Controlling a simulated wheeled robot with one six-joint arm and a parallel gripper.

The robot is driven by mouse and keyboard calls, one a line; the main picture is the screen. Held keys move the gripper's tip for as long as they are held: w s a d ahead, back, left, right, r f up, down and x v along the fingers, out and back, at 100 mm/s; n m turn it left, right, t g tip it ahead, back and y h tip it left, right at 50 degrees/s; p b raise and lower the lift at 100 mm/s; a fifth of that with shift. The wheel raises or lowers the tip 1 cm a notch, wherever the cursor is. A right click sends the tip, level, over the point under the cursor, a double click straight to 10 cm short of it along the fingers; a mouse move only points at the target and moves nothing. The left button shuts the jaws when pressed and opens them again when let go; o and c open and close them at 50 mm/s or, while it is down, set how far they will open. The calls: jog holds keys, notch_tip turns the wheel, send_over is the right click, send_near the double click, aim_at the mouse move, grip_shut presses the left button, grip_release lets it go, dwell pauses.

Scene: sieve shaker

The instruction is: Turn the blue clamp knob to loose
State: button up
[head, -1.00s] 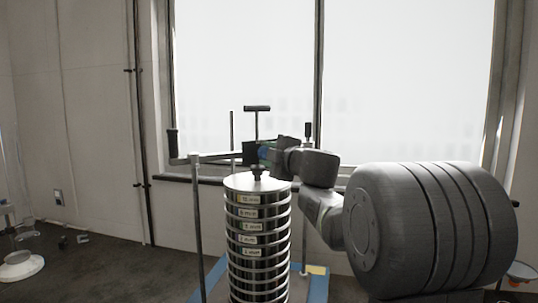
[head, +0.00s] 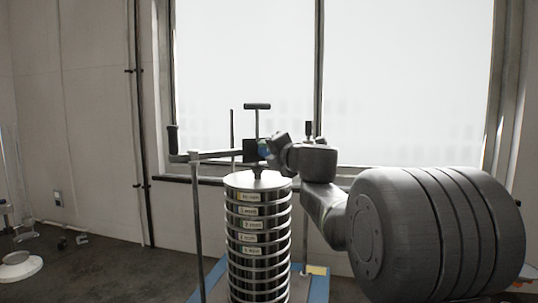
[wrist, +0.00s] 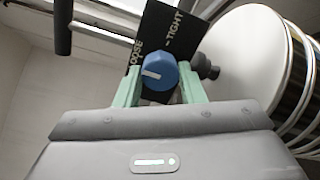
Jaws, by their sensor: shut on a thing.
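The blue clamp knob (wrist: 158,72) is in the middle of the wrist view, with a white pointer mark facing left toward the LOOSE lettering. Behind it is a black plate (wrist: 172,30) marked LOOSE and TIGHT. My gripper (wrist: 160,82) is shut on the knob, one green finger on each side. In the head view my gripper (head: 268,148) is at the dark clamp block (head: 250,150), above the sieve stack; the knob is mostly hidden there.
The sieve stack (head: 258,225) with its pale lid stands just below the gripper. A black fitting (wrist: 205,67) sits on the lid close to the right finger. A bar with a black handle (head: 173,140) extends left. An upright T-handle (head: 257,107) rises behind.

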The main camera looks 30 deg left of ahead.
dwell(0.4)
jog(key=o, duration=1)
jog(key=b+v, duration=0.1)
jog(key=v, duration=1.2)
jog(key=shift+s+d+b, duration=0.25)
jog(key=shift+d+b, duration=0.05)
jog(key=shift+a, duration=0.1)
